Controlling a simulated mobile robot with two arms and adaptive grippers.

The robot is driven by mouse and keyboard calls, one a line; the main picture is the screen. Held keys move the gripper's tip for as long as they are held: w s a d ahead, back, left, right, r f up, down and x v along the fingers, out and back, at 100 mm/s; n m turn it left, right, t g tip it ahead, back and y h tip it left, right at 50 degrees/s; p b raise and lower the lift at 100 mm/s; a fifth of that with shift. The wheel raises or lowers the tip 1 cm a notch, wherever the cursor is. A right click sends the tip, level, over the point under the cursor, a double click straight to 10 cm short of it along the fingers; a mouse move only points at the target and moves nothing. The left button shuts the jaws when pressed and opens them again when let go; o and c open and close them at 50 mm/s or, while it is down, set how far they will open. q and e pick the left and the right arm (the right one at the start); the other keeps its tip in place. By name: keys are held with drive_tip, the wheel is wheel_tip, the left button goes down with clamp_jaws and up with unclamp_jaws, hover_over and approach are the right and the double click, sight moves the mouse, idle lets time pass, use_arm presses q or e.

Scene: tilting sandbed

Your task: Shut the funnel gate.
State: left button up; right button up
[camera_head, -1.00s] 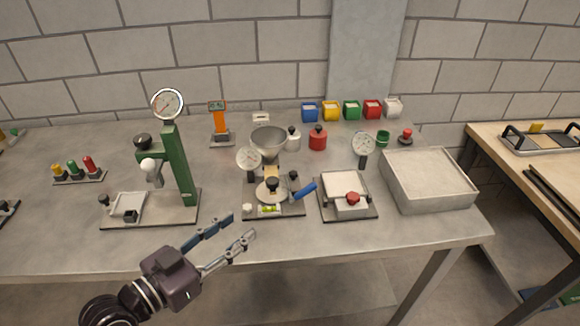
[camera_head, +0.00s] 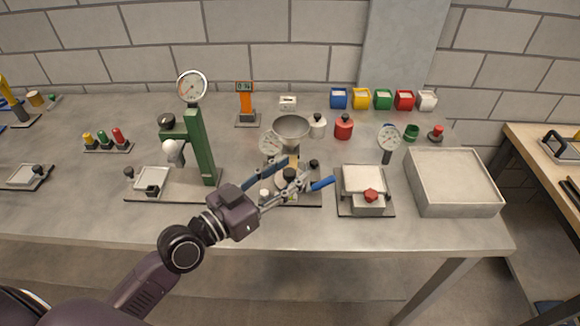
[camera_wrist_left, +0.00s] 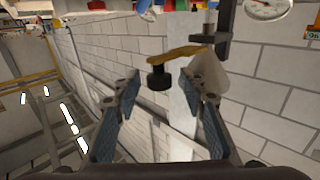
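The funnel (camera_head: 291,128) is a grey metal cone on a stand over a small base plate at the middle of the table. In the left wrist view, a yellow lever with a black knob (camera_wrist_left: 159,78) shows beside a pale cone (camera_wrist_left: 210,73); the lever looks like the funnel gate. My left gripper (camera_head: 296,172) is open and reaches in below the funnel. In the wrist view the knob appears between its two fingertips (camera_wrist_left: 160,78), with no clear contact. The fingers hide part of the stand in the head view. My right gripper is out of view.
A green press with a dial (camera_head: 200,145) stands to the left. A plate with a red knob (camera_head: 370,195) and a sand tray (camera_head: 453,208) lie to the right. Bottles (camera_head: 343,127) stand behind.

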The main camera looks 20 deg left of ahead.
use_arm(q)
drive_tip(key=shift+w+d, duration=0.1)
drive_tip(key=shift+w, duration=0.05)
clamp_jaws()
idle(0.4)
